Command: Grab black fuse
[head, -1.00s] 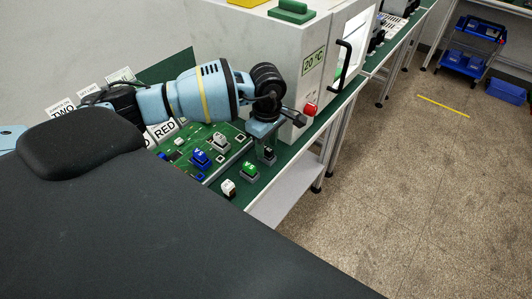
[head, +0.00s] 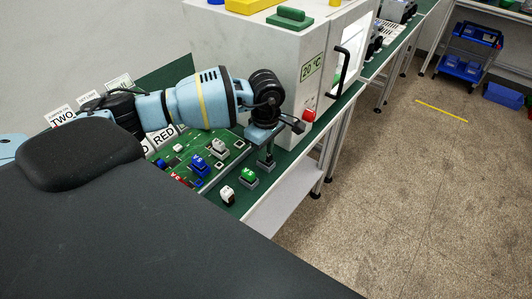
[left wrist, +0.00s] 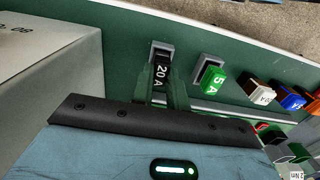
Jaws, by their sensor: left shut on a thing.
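The black fuse (left wrist: 161,76), marked 20 A, is between the fingers of my left gripper (left wrist: 163,88) in the left wrist view. My left gripper is shut on it. A grey square socket (left wrist: 161,50) is right at the fuse; I cannot tell whether the fuse is still seated in it. In the head view my left gripper (head: 265,158) points down at the bench's front edge, and its fingers mostly hide the black fuse. My right gripper is not in view.
A green 5 A fuse (left wrist: 214,81) stands close beside, also seen in the head view (head: 248,174). White (head: 227,194) and blue (head: 199,164) fuses are nearby. A grey oven-like box (head: 255,60) with a red button (head: 309,114) stands behind my gripper.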

